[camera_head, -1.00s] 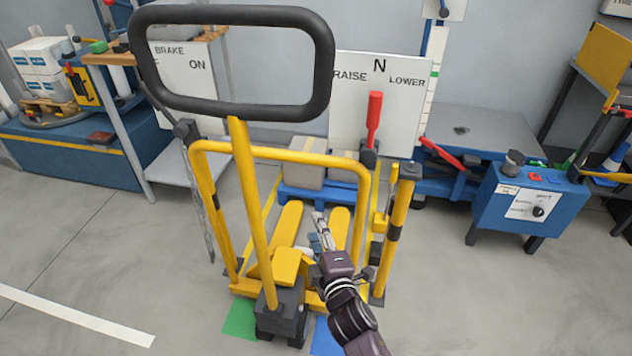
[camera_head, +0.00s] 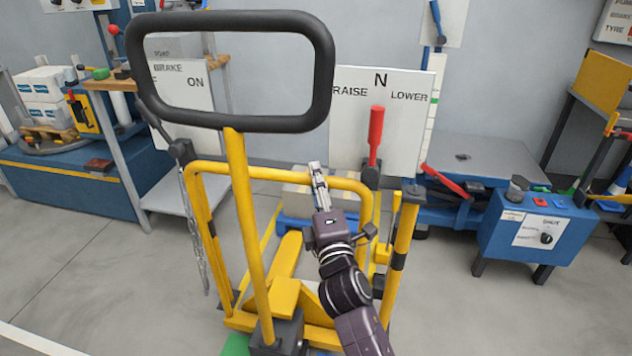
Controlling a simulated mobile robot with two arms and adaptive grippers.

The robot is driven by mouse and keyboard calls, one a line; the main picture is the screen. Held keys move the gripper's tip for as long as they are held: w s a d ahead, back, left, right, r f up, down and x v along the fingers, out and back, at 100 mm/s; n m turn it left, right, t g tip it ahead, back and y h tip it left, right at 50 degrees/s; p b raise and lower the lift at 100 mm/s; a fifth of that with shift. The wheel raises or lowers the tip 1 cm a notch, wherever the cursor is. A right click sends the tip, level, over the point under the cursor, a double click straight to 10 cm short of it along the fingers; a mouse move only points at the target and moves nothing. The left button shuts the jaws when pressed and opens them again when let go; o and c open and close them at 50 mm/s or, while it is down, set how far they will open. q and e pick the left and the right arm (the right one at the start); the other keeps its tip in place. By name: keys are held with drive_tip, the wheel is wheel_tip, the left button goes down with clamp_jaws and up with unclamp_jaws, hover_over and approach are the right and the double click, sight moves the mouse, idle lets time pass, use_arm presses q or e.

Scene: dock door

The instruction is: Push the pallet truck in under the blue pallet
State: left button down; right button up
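The yellow pallet truck (camera_head: 284,295) stands in front of me, its black loop handle (camera_head: 230,120) upright and large in the view. Its forks (camera_head: 287,256) point away from me toward the blue pallet (camera_head: 291,223). The pallet shows only in part behind the yellow frame, with a pale box (camera_head: 295,188) on it. Whether the fork tips are under the pallet is hidden. My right gripper (camera_head: 318,178) is raised at the frame's top bar, in front of the box. Its fingers are seen nearly edge-on, and I cannot tell whether they touch the bar. My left gripper is out of view.
A red lever (camera_head: 375,138) stands by the raise/lower board (camera_head: 350,115). A blue control box (camera_head: 533,230) and a grey-topped lift table (camera_head: 490,160) are at the right. A shelf (camera_head: 180,198) and a blue platform (camera_head: 70,185) are at the left. The floor at front left is clear.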

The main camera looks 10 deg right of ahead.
drive_tip(key=shift+w+r, duration=0.1)
drive_tip(key=shift+w, duration=0.25)
drive_tip(key=shift+c, duration=0.5)
clamp_jaws()
